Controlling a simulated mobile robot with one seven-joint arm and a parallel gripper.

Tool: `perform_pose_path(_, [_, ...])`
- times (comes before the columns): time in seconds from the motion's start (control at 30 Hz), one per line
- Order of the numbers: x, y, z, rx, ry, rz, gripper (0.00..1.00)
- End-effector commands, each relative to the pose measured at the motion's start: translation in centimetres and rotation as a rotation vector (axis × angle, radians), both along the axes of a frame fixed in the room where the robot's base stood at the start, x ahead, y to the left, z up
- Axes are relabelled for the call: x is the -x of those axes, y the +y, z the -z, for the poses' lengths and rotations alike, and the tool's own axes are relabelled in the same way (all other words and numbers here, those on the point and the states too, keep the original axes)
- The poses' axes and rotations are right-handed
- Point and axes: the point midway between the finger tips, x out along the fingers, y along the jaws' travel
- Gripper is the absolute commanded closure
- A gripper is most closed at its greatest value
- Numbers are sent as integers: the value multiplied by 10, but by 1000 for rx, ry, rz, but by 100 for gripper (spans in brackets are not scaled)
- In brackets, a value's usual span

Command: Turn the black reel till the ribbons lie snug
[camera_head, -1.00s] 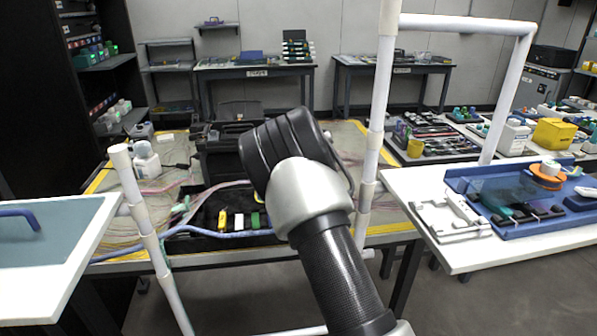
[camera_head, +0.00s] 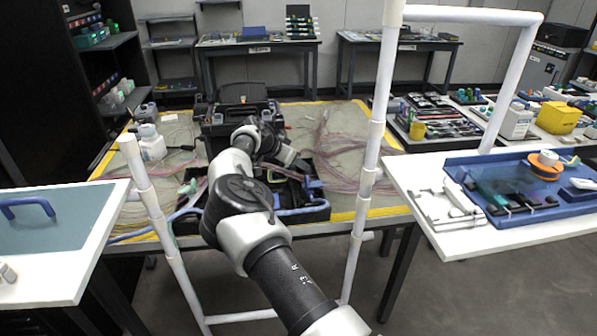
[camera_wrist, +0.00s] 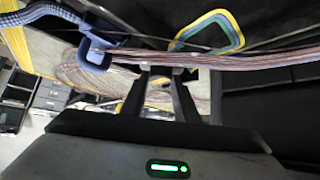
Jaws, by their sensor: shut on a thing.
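My gripper (camera_wrist: 163,78) shows in the wrist view, its two dark fingers reaching to a bundle of thin pinkish ribbons (camera_wrist: 250,61) that runs across the picture. The fingers are closed with a narrow gap, and the ribbons cross at their tips. In the head view my arm reaches down over the black tray (camera_head: 322,212) on the table, and the fingertips cannot be made out there. Loose ribbons (camera_head: 335,150) spread over the table right of the tray. I cannot clearly pick out the black reel in either view.
A blue clip (camera_wrist: 95,54) and a yellow-and-blue loop (camera_wrist: 225,20) lie near my fingers. A black case (camera_head: 215,135) stands behind the tray. White pipe posts (camera_head: 366,170) rise before the table. A white bottle (camera_head: 152,145) stands at left, and a side table holds a blue tray (camera_head: 520,215).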

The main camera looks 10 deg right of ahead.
Motion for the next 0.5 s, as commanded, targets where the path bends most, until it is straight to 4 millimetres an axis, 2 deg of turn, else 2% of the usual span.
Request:
perform_pose_path(0.03, [-1,1,5,-5,1,18,95])
perform_pose_path(0.5, [0,2,4,-9,5,125,95])
